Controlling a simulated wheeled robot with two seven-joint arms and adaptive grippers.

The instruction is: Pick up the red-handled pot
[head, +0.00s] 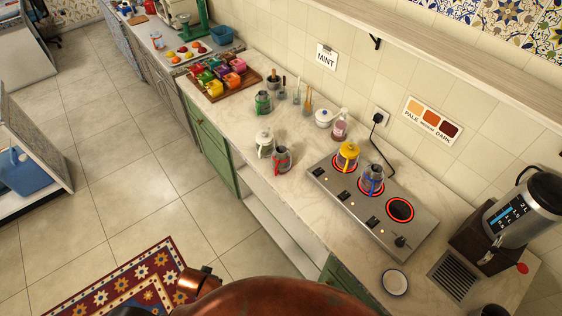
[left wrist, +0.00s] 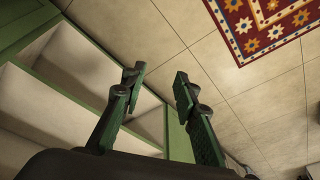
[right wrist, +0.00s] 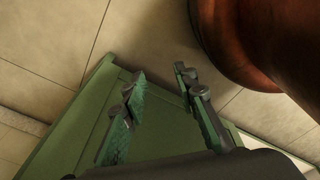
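The red-handled pot (head: 281,160) stands upright on the pale counter in the head view, near its front edge. It is a small glass and metal pot with a red handle. A white-handled pot (head: 264,143) stands just behind it to the left. My left gripper (left wrist: 158,78) is open and empty in the left wrist view, with floor, rug and green cabinet beyond it. My right gripper (right wrist: 160,85) is open and empty in the right wrist view, above a green cabinet part and floor. Neither gripper shows in the head view, and the pot is in neither wrist view.
A hot plate (head: 372,205) with glowing rings bears a yellow pot (head: 347,156) and a blue-handled pot (head: 372,179). A green-handled pot (head: 263,102) and a tray of colored boxes (head: 220,94) stand farther left.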

